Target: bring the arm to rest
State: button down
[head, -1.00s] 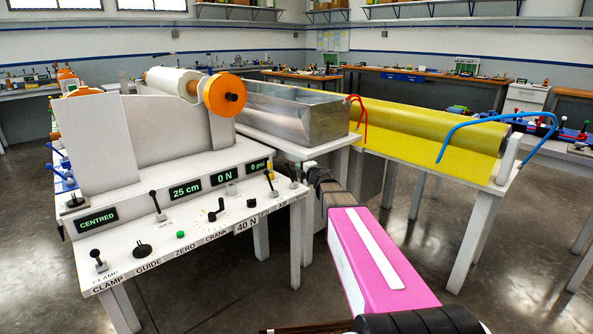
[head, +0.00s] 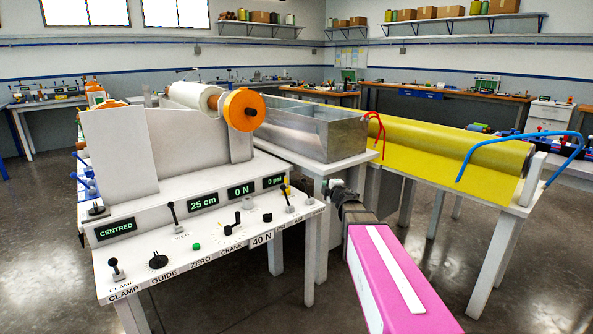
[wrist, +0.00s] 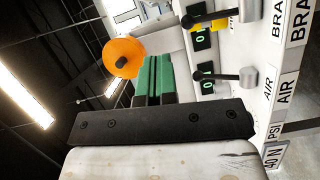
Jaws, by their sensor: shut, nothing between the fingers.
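My gripper (head: 334,187) is at the end of my pink arm (head: 398,278), beside the right end of the white control bench (head: 215,250). In the wrist view its green-padded fingers (wrist: 153,78) are together, with nothing between them. The orange roller end (wrist: 122,58) shows beyond the fingers, and black levers (wrist: 205,72) stand close to their right. I cannot tell the exact gap between the fingers and the bench.
A metal bath (head: 320,130) stands behind the gripper on a white table. A yellow sheet (head: 440,148) lies to its right, with a red hose (head: 377,130) and a blue hose (head: 520,140). Open floor (head: 555,265) is at the front right.

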jog(key=s+d+f+m+g+h, duration=0.4)
jog(key=s+f+m, duration=0.2)
jog(key=f+m, duration=0.1)
jog(key=s+d+f+m+g+h, duration=0.3)
jog(key=s+f+m+g+h, duration=0.1)
jog(key=s+f+m, duration=0.35)
jog(key=s+a+f+m+g+y, duration=0.1)
jog(key=s+a+f+m+g, duration=0.1)
jog(key=s, duration=0.6)
jog(key=s+a+f+m+g+y, duration=0.2)
jog(key=s+a+f+m+g, duration=0.1)
jog(key=s+f+g, duration=0.4)
jog(key=shift+s+a, duration=0.75)
jog(key=shift+s, duration=0.4)
